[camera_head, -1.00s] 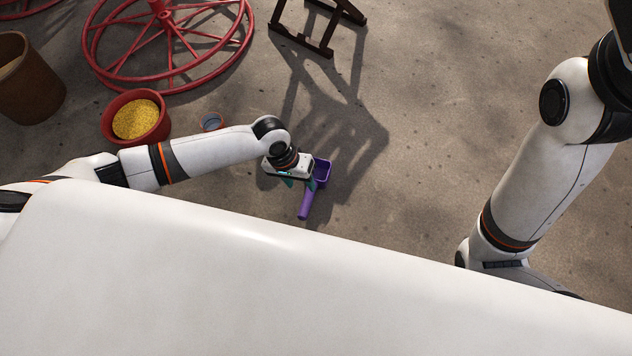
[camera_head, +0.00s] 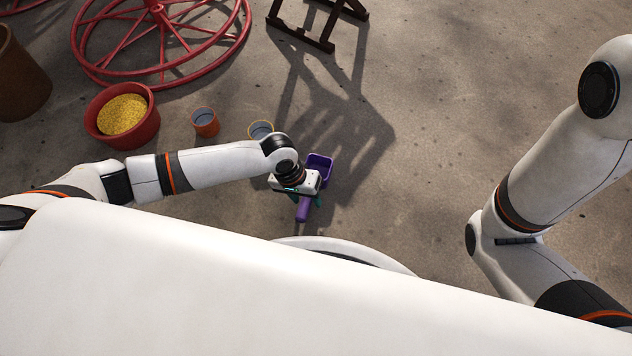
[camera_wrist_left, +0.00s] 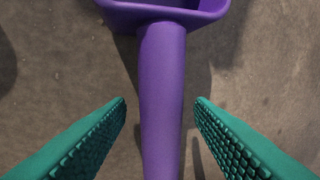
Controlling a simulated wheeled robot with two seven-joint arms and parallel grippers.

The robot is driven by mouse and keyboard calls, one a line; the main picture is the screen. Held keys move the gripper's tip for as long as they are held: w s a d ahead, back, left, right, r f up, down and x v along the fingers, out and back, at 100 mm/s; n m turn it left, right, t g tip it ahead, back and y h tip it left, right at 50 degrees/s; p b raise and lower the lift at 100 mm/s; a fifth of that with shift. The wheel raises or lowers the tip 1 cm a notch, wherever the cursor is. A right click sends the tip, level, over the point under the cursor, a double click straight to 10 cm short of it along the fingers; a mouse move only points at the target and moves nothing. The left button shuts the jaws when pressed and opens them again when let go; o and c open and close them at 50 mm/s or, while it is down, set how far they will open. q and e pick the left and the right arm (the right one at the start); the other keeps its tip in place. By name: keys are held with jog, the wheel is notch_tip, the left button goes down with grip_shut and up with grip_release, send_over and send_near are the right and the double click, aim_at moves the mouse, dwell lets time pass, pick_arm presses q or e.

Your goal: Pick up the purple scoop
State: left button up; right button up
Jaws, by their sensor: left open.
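The purple scoop (camera_head: 319,166) lies on the ground in the head view, its square bowl away from me and its handle toward my body. My left gripper (camera_head: 305,200) is over the handle and hides part of it. In the left wrist view the scoop's handle (camera_wrist_left: 162,95) runs down the middle between the two teal fingers of my left gripper (camera_wrist_left: 160,104). The fingers are open, with a gap on each side of the handle. My right arm shows at the right of the head view, but its gripper is out of view.
A red pot of yellow grain (camera_head: 122,114) stands at the left, with a small orange pot (camera_head: 205,122) beside it. Another small pot (camera_head: 260,130) is just behind my left arm. A red wheel (camera_head: 160,40) and a dark wooden stand (camera_head: 318,25) are farther back. The ground right of the scoop is clear.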

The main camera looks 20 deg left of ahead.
pick_arm(q)
jog(key=shift+d+f, duration=0.2)
jog(key=shift+f, duration=0.5)
jog(key=shift+r, duration=0.1)
grip_shut()
